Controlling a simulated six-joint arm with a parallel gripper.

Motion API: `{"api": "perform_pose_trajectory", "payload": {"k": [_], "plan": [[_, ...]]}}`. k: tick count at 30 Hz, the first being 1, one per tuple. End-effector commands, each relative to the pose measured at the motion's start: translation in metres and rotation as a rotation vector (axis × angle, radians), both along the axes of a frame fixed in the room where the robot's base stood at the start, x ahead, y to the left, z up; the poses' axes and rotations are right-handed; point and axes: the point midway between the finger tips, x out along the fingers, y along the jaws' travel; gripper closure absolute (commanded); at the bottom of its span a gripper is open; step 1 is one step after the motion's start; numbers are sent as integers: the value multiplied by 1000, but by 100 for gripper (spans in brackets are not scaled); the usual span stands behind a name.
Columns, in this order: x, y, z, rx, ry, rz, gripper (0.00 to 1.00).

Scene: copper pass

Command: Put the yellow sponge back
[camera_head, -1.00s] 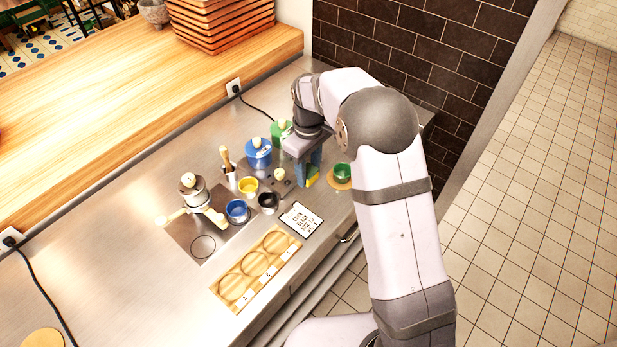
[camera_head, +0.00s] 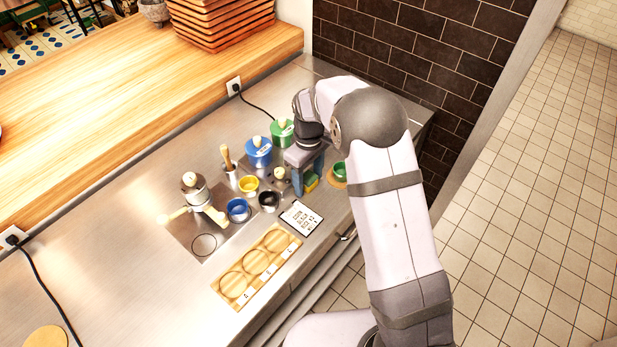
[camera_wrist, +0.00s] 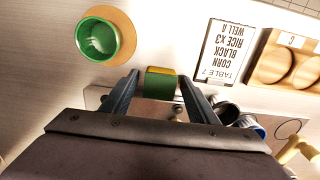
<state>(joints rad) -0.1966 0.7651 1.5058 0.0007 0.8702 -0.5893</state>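The yellow sponge (camera_head: 311,184) has a green layer. In the head view it is low between my fingers, partly hidden by them. In the wrist view the sponge (camera_wrist: 161,83) shows a large green face and a yellow strip, between the two fingertips. My gripper (camera_head: 308,182) points down at the front right of the counter. In the wrist view my gripper (camera_wrist: 159,80) has its fingers apart, with a gap on the sponge's left and a narrower one on its right. Whether the sponge rests fully on the counter is hard to tell.
A green bowl on a round wooden coaster (camera_head: 336,183) is close at the right. A black cup (camera_head: 268,201), blue pot (camera_head: 259,151) and green pot (camera_head: 282,131) stand left and behind. An order card (camera_head: 301,217) and wooden tray (camera_head: 243,305) lie in front-left.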

Motion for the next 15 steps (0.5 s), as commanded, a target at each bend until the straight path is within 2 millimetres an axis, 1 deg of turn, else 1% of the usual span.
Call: {"api": "perform_pose_trajectory", "payload": {"k": [8,11,15], "plan": [[0,0,6,0,-1,0,46],[1,0,14,1,-4,0,46],[1,0,35,1,-5,0,46]]}}
